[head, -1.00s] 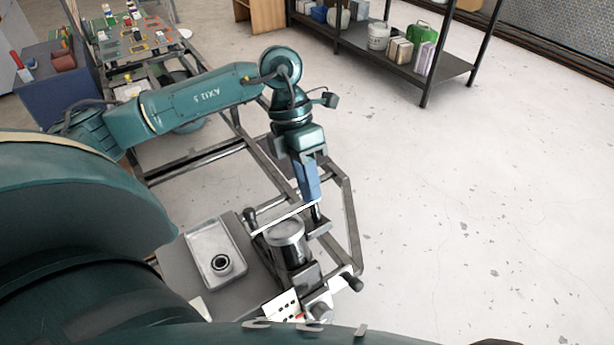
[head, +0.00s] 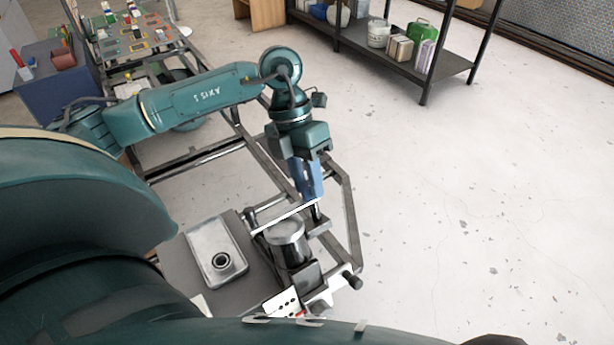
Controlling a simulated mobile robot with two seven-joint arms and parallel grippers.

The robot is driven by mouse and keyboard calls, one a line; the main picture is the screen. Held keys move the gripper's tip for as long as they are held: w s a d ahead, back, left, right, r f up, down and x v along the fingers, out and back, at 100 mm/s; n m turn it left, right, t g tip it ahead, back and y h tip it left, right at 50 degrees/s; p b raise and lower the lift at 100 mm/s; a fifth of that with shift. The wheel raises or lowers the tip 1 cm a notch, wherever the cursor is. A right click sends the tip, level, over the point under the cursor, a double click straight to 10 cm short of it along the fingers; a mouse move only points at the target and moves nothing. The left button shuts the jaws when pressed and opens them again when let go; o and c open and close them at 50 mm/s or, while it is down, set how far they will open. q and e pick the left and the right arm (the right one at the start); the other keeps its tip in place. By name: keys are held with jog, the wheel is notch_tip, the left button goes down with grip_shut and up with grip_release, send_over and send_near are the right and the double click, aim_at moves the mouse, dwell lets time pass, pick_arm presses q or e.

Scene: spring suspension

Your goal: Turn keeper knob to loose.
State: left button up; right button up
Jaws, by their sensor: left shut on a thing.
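My left gripper (head: 311,196) points down with its blue fingers at the far end of the metal fixture. It is shut on the keeper knob, which the fingers mostly hide. A short dark post (head: 316,212) shows just below the fingertips. A light bar (head: 285,217) runs from there to a dark handle (head: 250,218) on the left. A metal cylinder (head: 290,250) with a pale round top stands under the bar. I cannot read the knob's setting. My right gripper is not in view.
A metal tray (head: 207,240) with a dark ring (head: 220,261) lies left of the cylinder. A white card with black dots (head: 284,303) is at the front. A dark-ended lever (head: 352,280) sticks out to the right. The floor (head: 460,190) on the right is clear.

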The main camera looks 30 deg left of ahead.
pick_arm(q)
jog(key=o, duration=1)
jog(key=shift+c, duration=0.2)
jog(key=shift+r, duration=0.1)
jog(key=v, duration=1.3)
jog(key=shift+b, duration=0.45)
